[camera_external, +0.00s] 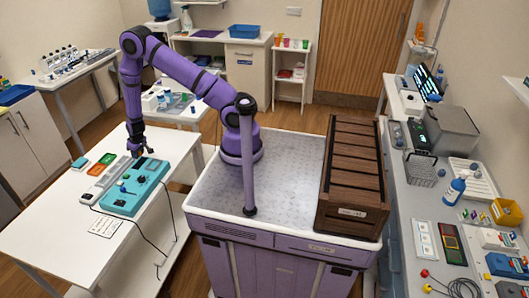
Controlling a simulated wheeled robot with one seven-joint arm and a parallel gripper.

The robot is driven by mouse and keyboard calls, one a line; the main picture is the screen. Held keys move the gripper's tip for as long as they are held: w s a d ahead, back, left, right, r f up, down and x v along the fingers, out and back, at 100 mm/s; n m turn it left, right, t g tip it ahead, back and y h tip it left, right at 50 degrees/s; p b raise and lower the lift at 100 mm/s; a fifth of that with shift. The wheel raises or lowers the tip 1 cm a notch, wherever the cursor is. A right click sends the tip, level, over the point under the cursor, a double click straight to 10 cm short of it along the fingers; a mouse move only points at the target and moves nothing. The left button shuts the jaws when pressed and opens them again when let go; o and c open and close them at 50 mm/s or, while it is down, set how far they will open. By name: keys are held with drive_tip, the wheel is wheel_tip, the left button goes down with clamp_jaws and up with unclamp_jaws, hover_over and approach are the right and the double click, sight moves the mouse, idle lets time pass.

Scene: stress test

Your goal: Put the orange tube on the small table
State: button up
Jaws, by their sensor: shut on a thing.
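My gripper (139,152) hangs pointing down over the far end of the teal device on the white table (45,240) at left. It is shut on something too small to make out. I cannot pick out the orange tube for certain in this view. Which table is the small one is not clear. A low white table (192,115) with bottles stands behind my arm. A narrow white stand (288,83) with coloured cups on top stands by the back wall.
The teal device (118,204) trails black cables. Beside it lie a green tray (107,159), an orange tray (97,170) and a keypad-like card (106,227). A brown wooden crate (352,180) stands on my base's top. A crowded bench (405,238) runs along the right.

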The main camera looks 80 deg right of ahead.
drive_tip(key=shift+f, duration=0.25)
drive_tip(key=shift+f, duration=0.15)
drive_tip(key=o, duration=0.9)
